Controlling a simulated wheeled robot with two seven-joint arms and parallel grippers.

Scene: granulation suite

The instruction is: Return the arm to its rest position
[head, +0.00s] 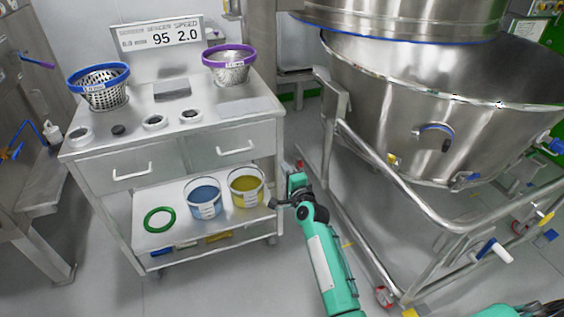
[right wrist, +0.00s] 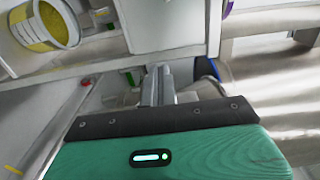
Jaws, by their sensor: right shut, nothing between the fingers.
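My right arm (head: 328,262) comes up from the bottom of the head view. Its gripper (head: 294,168) is beside the right end of the steel cart (head: 282,112), in the gap between the cart and the big steel vessel. In the right wrist view the right gripper's fingers (right wrist: 158,84) are together with nothing between them. A small bit of another green arm link of mine shows at the bottom right of the head view. My left gripper is not in view.
The cart carries a blue-rimmed basket (head: 100,84) and a purple-rimmed basket (head: 230,64) on top. A blue bucket (head: 204,198), a yellow bucket (head: 246,188) and a green ring (head: 160,220) are on its lower shelf. The vessel's tube frame (head: 392,172) stands close at right.

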